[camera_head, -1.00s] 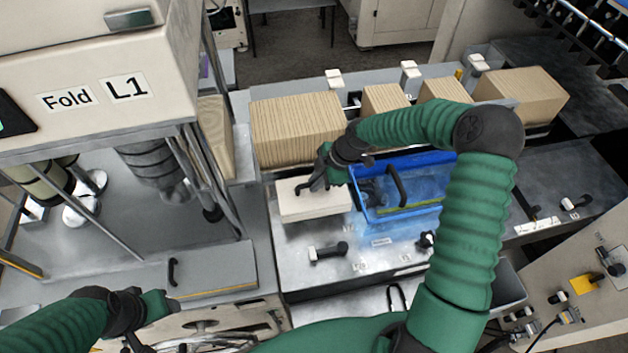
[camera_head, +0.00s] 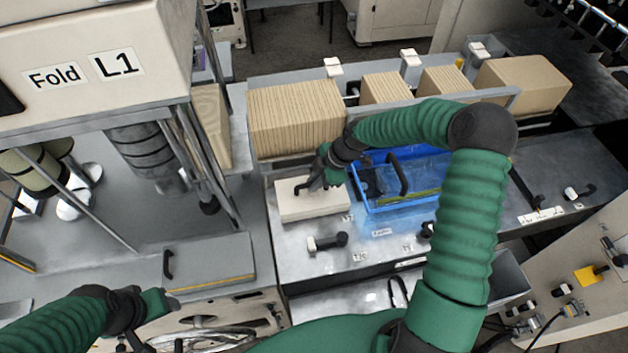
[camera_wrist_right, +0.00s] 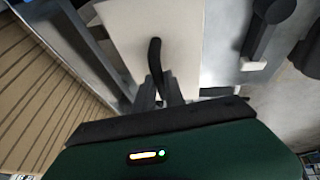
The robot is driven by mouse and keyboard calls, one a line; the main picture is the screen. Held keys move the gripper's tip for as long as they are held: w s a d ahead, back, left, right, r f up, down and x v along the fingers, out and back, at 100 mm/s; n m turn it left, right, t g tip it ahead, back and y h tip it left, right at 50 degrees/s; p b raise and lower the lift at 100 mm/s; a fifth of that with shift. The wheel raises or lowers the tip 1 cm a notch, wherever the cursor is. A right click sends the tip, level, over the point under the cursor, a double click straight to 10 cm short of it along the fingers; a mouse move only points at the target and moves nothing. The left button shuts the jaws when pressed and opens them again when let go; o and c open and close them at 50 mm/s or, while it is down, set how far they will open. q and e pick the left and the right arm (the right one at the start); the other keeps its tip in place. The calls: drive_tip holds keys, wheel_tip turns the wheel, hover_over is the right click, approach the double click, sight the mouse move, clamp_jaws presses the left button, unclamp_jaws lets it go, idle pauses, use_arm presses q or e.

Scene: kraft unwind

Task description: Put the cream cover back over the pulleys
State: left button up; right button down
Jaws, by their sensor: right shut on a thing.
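The cream cover (camera_head: 312,206) is a flat box with a black handle on top. It sits on the grey machine deck, left of the blue tray; the pulleys are not seen, and I cannot tell whether they are under it. My right gripper (camera_head: 304,186) is shut on the cover's black handle. The right wrist view shows the handle (camera_wrist_right: 155,55) between the fingers (camera_wrist_right: 160,92), with the cream top (camera_wrist_right: 180,30) beyond. My left gripper (camera_head: 135,345) is at the bottom left, partly cut off, and its fingers are not clear.
A blue tray (camera_head: 400,207) with a black handle stands just right of the cover. Cardboard stacks (camera_head: 295,115) stand behind it. A black-and-white knob (camera_head: 327,243) is in front. A grey lid with a handle (camera_head: 210,262) lies at left.

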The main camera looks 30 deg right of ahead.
drive_tip(key=shift+w+a+r, duration=0.15)
drive_tip(key=shift+a, duration=0.6)
drive_tip(key=shift+d+f, duration=0.25)
drive_tip(key=shift+d, duration=0.45)
use_arm(q)
drive_tip(key=shift+w+a+f, duration=0.1)
drive_tip(key=shift+a, duration=0.1)
drive_tip(key=shift+a, duration=0.1)
use_arm(e)
drive_tip(key=shift+a, duration=0.15)
use_arm(q)
drive_tip(key=shift+a, duration=0.35)
use_arm(e)
drive_tip(key=shift+a, duration=0.2)
drive_tip(key=c, duration=1.3)
unclamp_jaws()
drive_tip(key=shift+s+d, duration=0.1)
drive_tip(key=shift+s, duration=0.1)
drive_tip(key=shift+c, duration=0.2)
use_arm(q)
drive_tip(key=shift+d, duration=0.25)
use_arm(e)
drive_tip(key=shift+d, duration=0.1)
use_arm(q)
drive_tip(key=shift+f, duration=0.1)
use_arm(e)
drive_tip(key=shift+d, duration=0.1)
